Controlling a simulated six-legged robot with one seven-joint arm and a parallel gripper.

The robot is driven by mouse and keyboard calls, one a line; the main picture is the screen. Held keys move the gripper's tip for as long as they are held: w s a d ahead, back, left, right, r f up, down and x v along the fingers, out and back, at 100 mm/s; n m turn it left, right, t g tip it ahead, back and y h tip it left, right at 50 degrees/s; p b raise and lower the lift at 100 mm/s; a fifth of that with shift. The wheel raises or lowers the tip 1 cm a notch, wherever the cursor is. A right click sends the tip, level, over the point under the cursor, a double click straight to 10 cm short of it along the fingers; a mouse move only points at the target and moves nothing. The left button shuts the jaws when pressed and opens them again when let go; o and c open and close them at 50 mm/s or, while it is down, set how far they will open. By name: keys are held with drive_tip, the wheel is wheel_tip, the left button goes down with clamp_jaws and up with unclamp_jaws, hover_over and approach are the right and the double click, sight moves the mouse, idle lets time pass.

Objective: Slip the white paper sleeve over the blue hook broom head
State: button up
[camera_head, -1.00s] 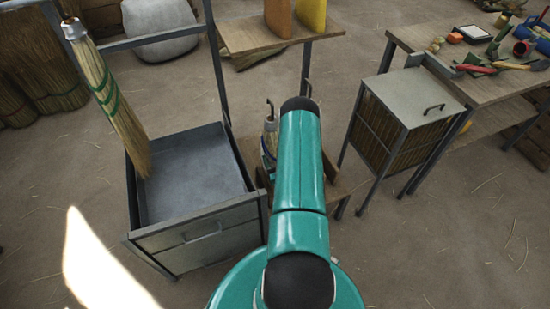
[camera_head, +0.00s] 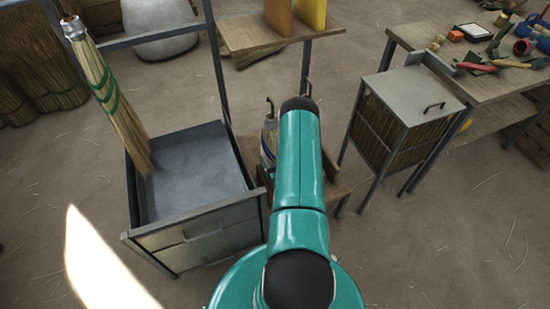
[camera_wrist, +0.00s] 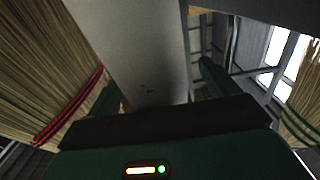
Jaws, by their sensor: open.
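In the wrist view my gripper (camera_wrist: 157,82) is open, with its two dark green fingers apart. A broad pale grey-white panel (camera_wrist: 140,40) stands between and beyond the fingers; I cannot tell if it is the paper sleeve, and no grip on it shows. In the head view a whitish bundle with a blue band (camera_head: 268,140) and a dark hook (camera_head: 270,106) stands just left of my arm, partly hidden by it. I cannot tell whether this is the blue hook broom head. A second hook (camera_head: 308,88) shows behind my arm. My arm hides my gripper in the head view.
A green-banded broom (camera_head: 112,98) hangs over a grey metal tray (camera_head: 190,170). The wrist view shows a red-banded broom (camera_wrist: 35,80) at left and a green-banded one (camera_wrist: 302,110) at right. A metal cabinet (camera_head: 412,95) and a tool bench (camera_head: 462,80) stand at right.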

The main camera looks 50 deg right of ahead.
drive_tip(key=v, duration=1.3)
drive_tip(key=shift+s, duration=0.35)
drive_tip(key=shift+a, duration=0.15)
